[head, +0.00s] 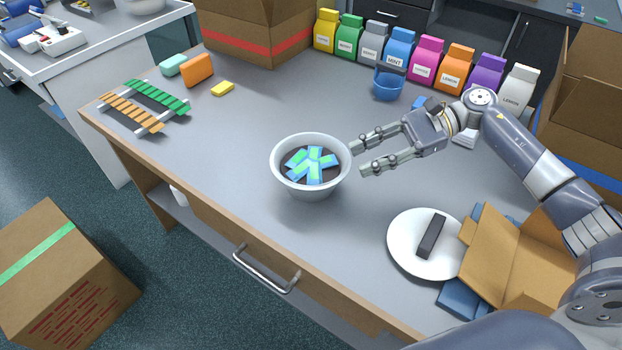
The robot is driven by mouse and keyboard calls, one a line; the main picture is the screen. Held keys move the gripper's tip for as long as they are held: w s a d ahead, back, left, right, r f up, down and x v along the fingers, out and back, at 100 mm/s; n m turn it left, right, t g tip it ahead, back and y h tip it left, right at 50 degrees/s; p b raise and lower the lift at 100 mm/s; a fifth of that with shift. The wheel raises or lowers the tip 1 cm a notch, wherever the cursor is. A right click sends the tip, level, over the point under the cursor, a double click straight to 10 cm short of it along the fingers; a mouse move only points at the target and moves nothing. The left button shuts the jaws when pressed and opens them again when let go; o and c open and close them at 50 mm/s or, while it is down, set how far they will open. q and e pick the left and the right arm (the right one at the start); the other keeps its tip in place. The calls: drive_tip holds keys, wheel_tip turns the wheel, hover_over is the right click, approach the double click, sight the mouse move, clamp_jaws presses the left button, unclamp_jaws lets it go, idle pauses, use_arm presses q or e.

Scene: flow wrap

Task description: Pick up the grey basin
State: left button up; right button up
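The grey basin (311,190) stands upright on the grey table near its front edge, in the middle of the head view. It holds several small blue and green wrapped pieces (314,165) on a dark bottom. My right gripper (359,158) is just right of the basin, with its two fingers pointing left at the rim. The fingers are apart and nothing shows between them. They look close to the rim; I cannot tell whether they touch it. My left gripper is not in view.
A white plate (405,257) with a dark bar (431,236) and an open cardboard box (525,255) are at the front right. A blue cup (388,86) and several colourful bags (398,52) stand at the back.

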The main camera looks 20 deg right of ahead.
wheel_tip(320, 180, down, 2)
drive_tip(key=b, duration=0.1)
drive_tip(key=p, duration=0.2)
approach(310, 186)
drive_tip(key=a+f, duration=0.2)
drive_tip(key=x, duration=0.1)
drive_tip(key=p+x, duration=0.1)
drive_tip(key=x, duration=0.1)
drive_tip(key=p+x, duration=0.1)
drive_tip(key=shift+w+a+r, duration=0.15)
drive_tip(key=shift+w+a, duration=0.2)
drive_tip(key=shift+a, duration=0.15)
drive_tip(key=shift+a+f, duration=0.25)
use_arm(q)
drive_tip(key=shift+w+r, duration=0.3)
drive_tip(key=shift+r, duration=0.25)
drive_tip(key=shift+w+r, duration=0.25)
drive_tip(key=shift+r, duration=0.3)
use_arm(e)
drive_tip(key=shift+c, duration=0.4)
clamp_jaws()
drive_tip(key=shift+r, duration=0.1)
